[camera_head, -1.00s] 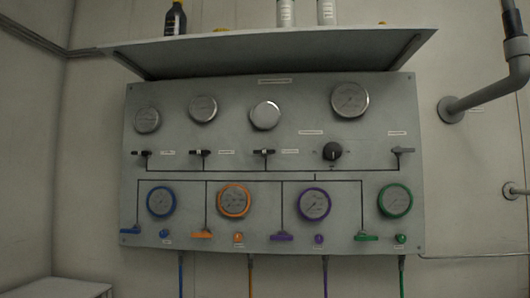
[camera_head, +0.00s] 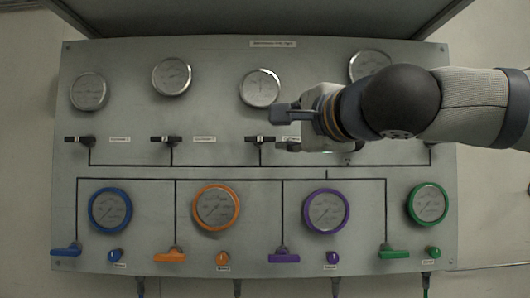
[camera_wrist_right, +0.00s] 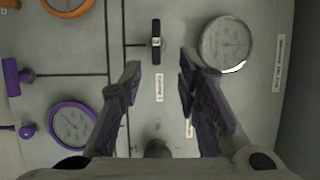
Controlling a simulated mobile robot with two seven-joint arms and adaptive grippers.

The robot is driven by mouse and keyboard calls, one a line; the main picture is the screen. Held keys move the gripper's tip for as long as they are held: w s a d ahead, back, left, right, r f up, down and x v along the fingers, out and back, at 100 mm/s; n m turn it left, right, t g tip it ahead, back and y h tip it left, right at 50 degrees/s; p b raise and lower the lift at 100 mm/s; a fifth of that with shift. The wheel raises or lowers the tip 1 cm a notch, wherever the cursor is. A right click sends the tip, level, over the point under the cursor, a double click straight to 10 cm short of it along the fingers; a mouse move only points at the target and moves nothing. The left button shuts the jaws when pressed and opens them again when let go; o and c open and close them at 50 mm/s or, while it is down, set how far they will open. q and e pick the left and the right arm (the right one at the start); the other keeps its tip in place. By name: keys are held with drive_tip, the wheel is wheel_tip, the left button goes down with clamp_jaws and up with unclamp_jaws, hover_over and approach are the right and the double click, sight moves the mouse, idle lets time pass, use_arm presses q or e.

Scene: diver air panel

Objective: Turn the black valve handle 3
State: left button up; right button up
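Black valve handle 3 (camera_head: 260,138) is the third small black lever from the left on the grey panel (camera_head: 140,58). It lies crosswise, at a right angle to the line running down from it. In the right wrist view the handle (camera_wrist_right: 156,42) stands clear beyond the fingertips. My right gripper (camera_head: 284,129) is just right of the handle, fingers pointing left. In the right wrist view the gripper (camera_wrist_right: 160,85) is open and empty, with the handle ahead of the gap. No contact shows. My left gripper is out of view.
Two similar black handles (camera_head: 80,139) (camera_head: 166,138) sit to the left. A silver gauge (camera_head: 260,88) is above handle 3. Orange (camera_head: 216,208) and purple (camera_head: 326,211) gauges are below. A shelf overhangs the panel top.

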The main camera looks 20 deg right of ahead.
sight(262, 138)
drive_tip(key=w, duration=0.3)
drive_tip(key=w+a, duration=0.1)
drive_tip(key=w, duration=0.7)
drive_tip(key=shift+w+a+f, duration=0.2)
drive_tip(key=shift+f, duration=0.05)
clamp_jaws()
